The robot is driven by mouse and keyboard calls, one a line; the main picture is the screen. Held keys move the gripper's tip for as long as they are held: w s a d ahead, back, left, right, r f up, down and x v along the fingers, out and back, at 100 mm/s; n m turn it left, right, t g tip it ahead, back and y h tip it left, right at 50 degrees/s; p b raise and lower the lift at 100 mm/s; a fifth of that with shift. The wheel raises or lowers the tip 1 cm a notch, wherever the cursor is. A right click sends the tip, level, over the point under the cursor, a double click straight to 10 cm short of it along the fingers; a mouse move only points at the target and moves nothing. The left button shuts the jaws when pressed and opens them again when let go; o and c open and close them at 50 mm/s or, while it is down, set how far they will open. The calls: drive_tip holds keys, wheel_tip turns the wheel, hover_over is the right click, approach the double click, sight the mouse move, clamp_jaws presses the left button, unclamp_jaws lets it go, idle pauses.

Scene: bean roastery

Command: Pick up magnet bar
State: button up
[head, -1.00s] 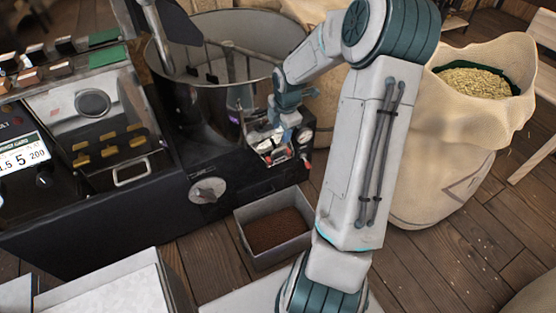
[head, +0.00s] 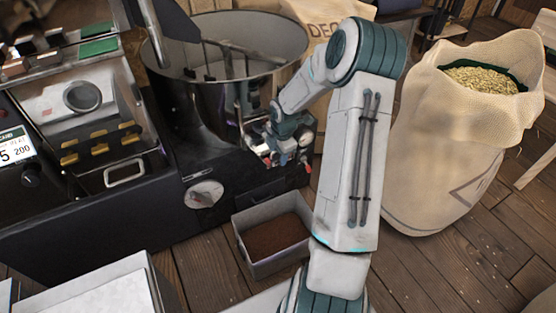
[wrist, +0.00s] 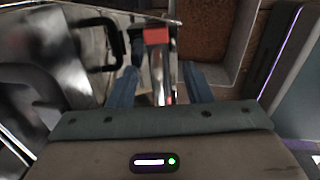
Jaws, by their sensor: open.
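The magnet bar (wrist: 157,66) looks like a slim shiny metal bar with a red end block. In the wrist view it lies between my two blue fingers. My gripper (wrist: 160,86) is open, with one finger on each side of the bar. I see no clear contact. In the head view my gripper (head: 276,156) is low at the front right of the steel drum. Small red and white parts show around it there, but the bar cannot be told apart.
The steel drum (head: 205,115) stands just behind my gripper. A grey bin (head: 244,248) of brown grounds sits on the floor below. A dark control console (head: 90,225) is at left. A burlap sack (head: 440,150) of beans stands at right. Wooden floor is clear at lower right.

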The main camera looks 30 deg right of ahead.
drive_tip(key=shift+f, duration=0.4)
drive_tip(key=shift+r, duration=0.1)
clamp_jaws()
